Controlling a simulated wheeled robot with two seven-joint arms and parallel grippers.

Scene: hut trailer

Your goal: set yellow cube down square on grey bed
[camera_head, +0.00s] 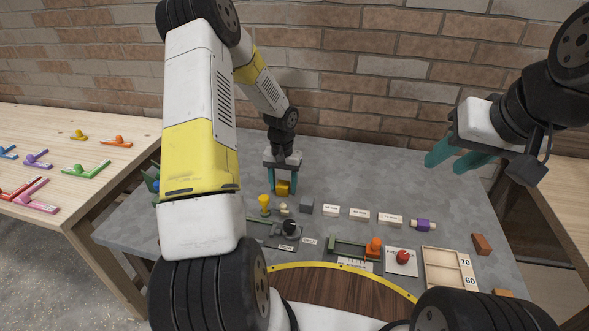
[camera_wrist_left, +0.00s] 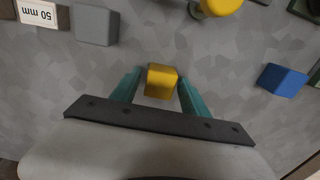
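The yellow cube (camera_head: 283,187) is between the teal fingers of my left gripper (camera_head: 282,184), at the back middle of the grey table (camera_head: 375,180). In the left wrist view the cube (camera_wrist_left: 161,82) sits between the fingertips, close to both. Whether the fingers press on it or stand just apart is not clear, nor whether it touches the table. My right gripper (camera_head: 452,163) is open and empty above the table's right side. A grey piece with a dark round part (camera_head: 287,229) lies in front of the cube; I cannot tell if it is the grey bed.
A grey block (camera_head: 307,205), white labelled blocks (camera_head: 359,214) and a yellow knob-shaped piece (camera_head: 264,203) stand near the cube. A blue block (camera_wrist_left: 282,79) shows in the left wrist view. A red ball (camera_head: 403,257) and a wooden tray (camera_head: 447,271) are at front right. The table behind is clear.

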